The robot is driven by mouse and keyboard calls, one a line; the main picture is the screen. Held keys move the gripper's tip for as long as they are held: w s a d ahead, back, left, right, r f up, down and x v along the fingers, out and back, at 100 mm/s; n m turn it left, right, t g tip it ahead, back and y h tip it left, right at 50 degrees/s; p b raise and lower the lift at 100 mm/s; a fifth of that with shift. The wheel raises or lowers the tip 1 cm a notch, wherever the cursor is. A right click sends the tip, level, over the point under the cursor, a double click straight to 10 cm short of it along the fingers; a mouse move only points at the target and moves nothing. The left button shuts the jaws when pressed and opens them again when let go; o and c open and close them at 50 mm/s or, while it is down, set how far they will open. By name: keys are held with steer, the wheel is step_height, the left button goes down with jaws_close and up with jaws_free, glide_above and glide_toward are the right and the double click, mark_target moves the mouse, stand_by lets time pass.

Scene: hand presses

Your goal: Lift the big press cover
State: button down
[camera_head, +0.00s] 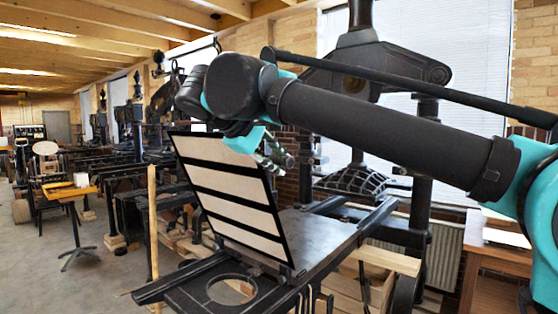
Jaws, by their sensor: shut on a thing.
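The big press cover (229,184) is a black frame with pale cream panels between dark cross bars. It stands raised and leans back to the left, with its lower edge at the press bed (318,232). My gripper (270,157) is at the cover's upper right edge and is shut on it. The fingertips are small and partly hidden by my wrist, so the exact contact is hard to see.
A dark bed extension with a round hole (230,290) lies in front of the cover. The tall black press frame (424,175) stands behind my arm. A wooden post (153,225) stands left of the cover. Open floor (95,285) is at the left.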

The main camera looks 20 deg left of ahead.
steer(key=shift+s+a+f, duration=0.15)
steer(key=shift+s+f, duration=0.05)
steer(key=shift+f, duration=0.2)
steer(key=c, duration=1.3)
jaws_free()
steer(key=shift+c, duration=0.2)
steer(key=shift+r, duration=0.15)
steer(key=v, duration=1.1)
steer(key=shift+s+a+r, duration=0.2)
steer(key=shift+s+r, duration=0.05)
steer(key=shift+s, duration=0.05)
